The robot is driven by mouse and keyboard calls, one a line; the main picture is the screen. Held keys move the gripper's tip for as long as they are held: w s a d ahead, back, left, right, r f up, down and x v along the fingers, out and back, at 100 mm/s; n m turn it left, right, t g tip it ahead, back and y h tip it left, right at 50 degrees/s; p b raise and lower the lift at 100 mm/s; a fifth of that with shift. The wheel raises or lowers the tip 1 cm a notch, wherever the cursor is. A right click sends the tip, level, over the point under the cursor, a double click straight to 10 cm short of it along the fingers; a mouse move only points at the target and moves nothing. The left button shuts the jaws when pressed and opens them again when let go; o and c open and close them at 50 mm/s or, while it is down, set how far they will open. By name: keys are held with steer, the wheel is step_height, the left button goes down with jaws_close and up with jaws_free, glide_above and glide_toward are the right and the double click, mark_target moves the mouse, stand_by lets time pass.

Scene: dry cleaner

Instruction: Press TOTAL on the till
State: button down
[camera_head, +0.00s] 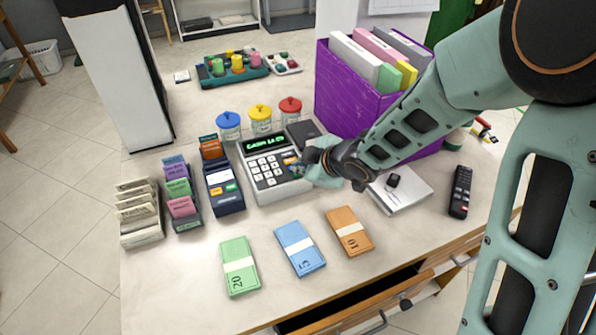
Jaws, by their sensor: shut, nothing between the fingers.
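The till (257,192) stands in the middle of the counter, with a lit green display (265,142) and a keypad of pale keys (265,174) on its sloped face. My gripper (301,168) is shut and empty, low over the right side of the till's keys. Its fingers and wrist hide the right-hand keys, so the TOTAL key cannot be made out. Whether a fingertip touches a key cannot be told. The display text is too small to read with certainty.
A purple file box (343,99) is behind my forearm. Banknote bundles (300,247) lie in front. A white box (408,190) and black remote (461,191) are right. A drawer (365,308) is open below.

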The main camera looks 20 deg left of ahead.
steer(key=shift+r, duration=0.45)
steer(key=shift+r+p, duration=0.1)
steer(key=shift+p, duration=0.2)
step_height(320, 180, up, 5)
steer(key=p, duration=0.4)
steer(key=shift+p, duration=0.4)
